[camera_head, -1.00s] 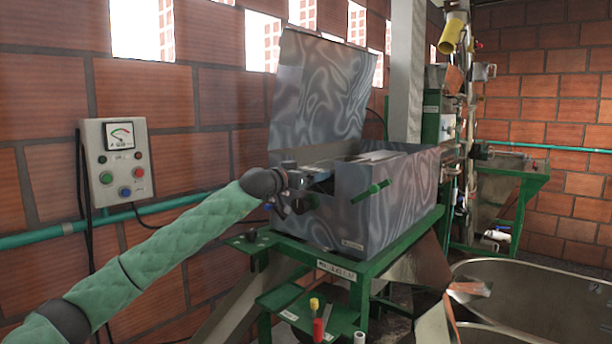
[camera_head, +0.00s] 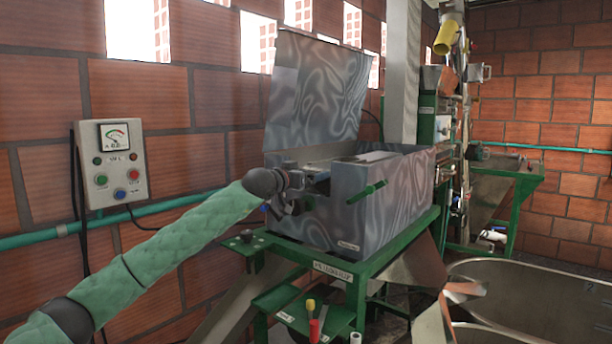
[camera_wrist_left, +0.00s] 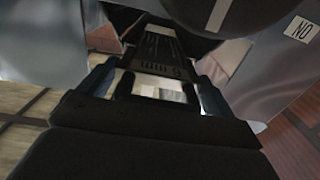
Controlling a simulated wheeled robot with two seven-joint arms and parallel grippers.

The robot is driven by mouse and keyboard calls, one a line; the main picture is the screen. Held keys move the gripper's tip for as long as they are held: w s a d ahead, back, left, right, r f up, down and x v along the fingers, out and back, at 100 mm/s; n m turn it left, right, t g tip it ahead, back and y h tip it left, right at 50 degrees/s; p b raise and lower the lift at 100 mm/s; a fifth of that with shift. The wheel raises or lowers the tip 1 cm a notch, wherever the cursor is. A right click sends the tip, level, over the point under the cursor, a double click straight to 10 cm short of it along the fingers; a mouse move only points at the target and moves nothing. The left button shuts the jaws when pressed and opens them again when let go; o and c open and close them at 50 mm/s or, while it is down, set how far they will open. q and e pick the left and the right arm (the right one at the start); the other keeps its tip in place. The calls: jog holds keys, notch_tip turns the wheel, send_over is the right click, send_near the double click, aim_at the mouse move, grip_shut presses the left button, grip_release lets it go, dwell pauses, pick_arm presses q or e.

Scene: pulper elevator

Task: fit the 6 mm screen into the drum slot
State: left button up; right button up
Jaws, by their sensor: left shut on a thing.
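The pulper housing (camera_head: 345,215) is a grey swirled-metal box on a green stand, with its lid (camera_head: 315,92) standing open. My left gripper (camera_head: 312,178) is at the near left end of the housing, by its open top. A dark rounded part (camera_wrist_left: 190,14), perhaps the drum, is just beyond the strip. The slot is hidden, and I cannot tell whether the screen touches it. My right gripper is out of view.
A green handle (camera_head: 366,192) sticks out of the housing's front. A control box (camera_head: 118,165) hangs on the brick wall at left. A small green shelf (camera_head: 285,302) with coloured-handled tools is below. A large metal tank (camera_head: 530,285) stands at lower right.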

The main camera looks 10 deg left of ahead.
aim_at(314, 168)
pick_arm(q)
jog(key=shift+x, duration=1.55)
jog(key=o, duration=1.4)
jog(key=shift+r, duration=0.1)
jog(key=shift+c, duration=0.2)
jog(key=shift+s+a+f+b, duration=0.25)
jog(key=shift+s+b, duration=0.15)
jog(key=shift+s, duration=0.1)
jog(key=b+v, duration=0.1)
jog(key=v, duration=0.2)
jog(key=b+v, duration=0.1)
jog(key=v, duration=0.2)
jog(key=shift+s+a+r, duration=0.2)
jog(key=shift+s, duration=0.1)
